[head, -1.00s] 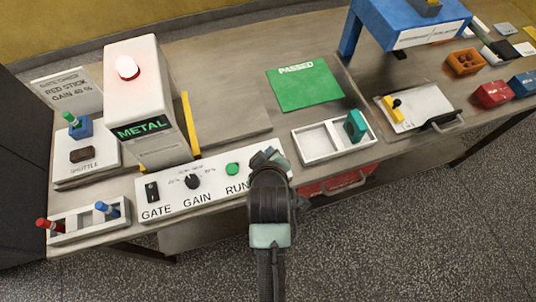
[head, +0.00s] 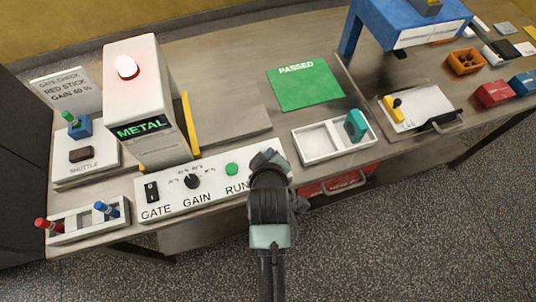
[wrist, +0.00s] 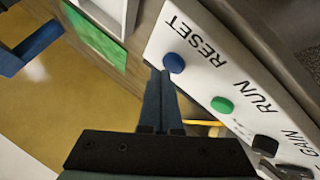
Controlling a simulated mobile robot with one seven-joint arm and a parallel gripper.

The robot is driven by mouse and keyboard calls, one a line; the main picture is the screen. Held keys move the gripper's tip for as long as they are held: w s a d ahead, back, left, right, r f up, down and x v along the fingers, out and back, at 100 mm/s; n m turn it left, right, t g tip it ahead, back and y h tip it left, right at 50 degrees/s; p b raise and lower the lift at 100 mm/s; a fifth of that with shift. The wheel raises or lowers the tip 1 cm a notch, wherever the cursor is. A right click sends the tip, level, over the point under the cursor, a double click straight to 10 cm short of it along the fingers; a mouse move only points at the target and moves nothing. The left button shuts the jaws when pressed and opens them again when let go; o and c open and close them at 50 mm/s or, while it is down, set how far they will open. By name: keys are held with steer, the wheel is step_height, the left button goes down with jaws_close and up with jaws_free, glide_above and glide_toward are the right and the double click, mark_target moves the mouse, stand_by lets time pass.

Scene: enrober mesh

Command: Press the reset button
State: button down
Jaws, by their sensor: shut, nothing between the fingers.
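The reset button (wrist: 174,62) is a round blue button beside the word RESET on the white control panel (wrist: 190,22) in the wrist view. My gripper (wrist: 161,74) is shut and empty, with its fingertips right beside the blue button in that view. I cannot tell whether they touch it. In the head view my gripper (head: 267,157) is over the right end of the panel (head: 215,200) and hides the reset button.
The green RUN button (head: 232,169), the GAIN knob (head: 191,181) and the GATE switch (head: 152,192) sit left along the panel. Behind stands the white detector (head: 140,80), showing METAL with a lit red lamp (head: 128,67). A white tray (head: 314,143) lies to the right.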

steer(key=shift+f, duration=0.5)
stand_by(0.8)
steer(key=shift+r, duration=0.15)
steer(key=shift+r+p, duration=0.75)
steer(key=shift+r, duration=0.05)
step_height(320, 180, up, 5)
steer(key=p, duration=0.5)
stand_by(0.6)
